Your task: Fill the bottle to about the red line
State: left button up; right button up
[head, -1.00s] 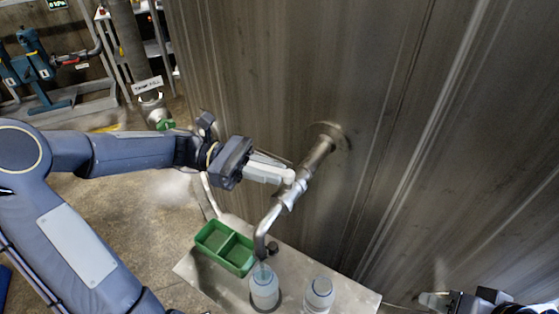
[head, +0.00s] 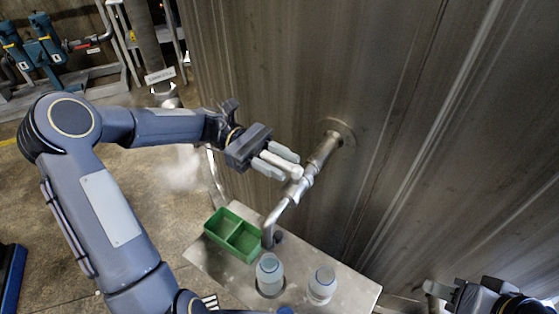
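A metal pipe with a valve and bent spout (head: 284,208) comes out of the wall. A clear bottle with a blue rim (head: 269,278) stands on the metal shelf under the spout. Its red line and water level cannot be made out. A second bottle with a blue rim (head: 321,285) stands to its right. My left gripper (head: 284,163) is at the valve's pale lever (head: 291,168), with its fingers apart on either side of it. My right gripper (head: 432,289) is low at the right, partly visible; its finger gap is unclear.
A green two-compartment tray (head: 233,235) sits on the shelf (head: 225,270) left of the bottles. The tall metal wall (head: 400,130) closes off the back right. A blue round top (head: 285,310) shows at the bottom edge.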

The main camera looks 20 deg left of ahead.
aim_at(263, 154)
pick_arm(q)
jog(key=b+v, duration=0.1)
jog(key=v, duration=0.5)
jog(key=shift+w+a+f, duration=0.1)
jog(key=shift+w+a, duration=0.05)
jog(key=shift+a, duration=0.15)
jog(key=shift+w+a, duration=0.1)
jog(key=shift+a, duration=0.5)
dwell(0.7)
